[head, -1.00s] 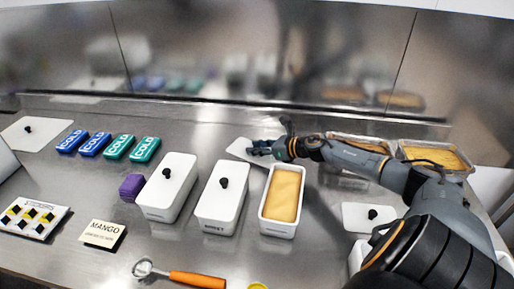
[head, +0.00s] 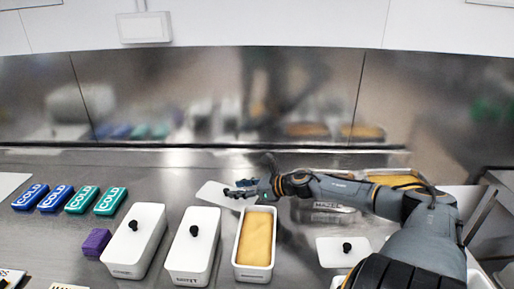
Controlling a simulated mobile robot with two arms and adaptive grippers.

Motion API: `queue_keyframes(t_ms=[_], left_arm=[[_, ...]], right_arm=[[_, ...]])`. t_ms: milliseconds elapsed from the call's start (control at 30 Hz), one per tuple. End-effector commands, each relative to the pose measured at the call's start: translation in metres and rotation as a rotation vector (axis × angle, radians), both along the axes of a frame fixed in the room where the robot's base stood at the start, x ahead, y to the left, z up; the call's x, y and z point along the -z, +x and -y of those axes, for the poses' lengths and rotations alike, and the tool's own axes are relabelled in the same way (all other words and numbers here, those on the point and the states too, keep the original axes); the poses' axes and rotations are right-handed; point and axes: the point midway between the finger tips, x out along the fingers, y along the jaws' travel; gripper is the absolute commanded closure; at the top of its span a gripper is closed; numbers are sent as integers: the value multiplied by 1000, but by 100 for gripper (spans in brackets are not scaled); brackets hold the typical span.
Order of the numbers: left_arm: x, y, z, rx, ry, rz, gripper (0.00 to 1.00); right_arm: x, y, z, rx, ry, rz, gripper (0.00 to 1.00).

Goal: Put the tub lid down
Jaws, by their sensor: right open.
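A white tub lid (head: 212,195) lies flat-looking on the steel counter behind the tubs, partly covered by my right gripper. My right gripper (head: 237,188) is open over the lid's right side. I cannot tell whether its fingers touch the lid. An open white tub (head: 239,254) filled with yellow ice cream stands just in front. Two white tubs (head: 189,261) (head: 126,256) to its left have lids with black knobs. My left gripper is not in view.
Another white lid (head: 330,259) with a black knob is at the right. Blue and teal cold packs (head: 109,201) and a purple block (head: 96,242) are at the left.

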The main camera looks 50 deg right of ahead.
Motion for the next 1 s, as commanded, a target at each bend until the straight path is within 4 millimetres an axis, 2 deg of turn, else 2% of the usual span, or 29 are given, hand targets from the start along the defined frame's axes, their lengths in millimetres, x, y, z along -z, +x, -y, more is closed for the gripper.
queue_keyframes(t_ms=[600, 1000], left_arm=[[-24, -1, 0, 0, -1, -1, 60], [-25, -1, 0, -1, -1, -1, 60]], right_arm=[[-24, -54, 15, -2, 0, -1, 58], [-26, -58, 17, -2, -1, 0, 58]])
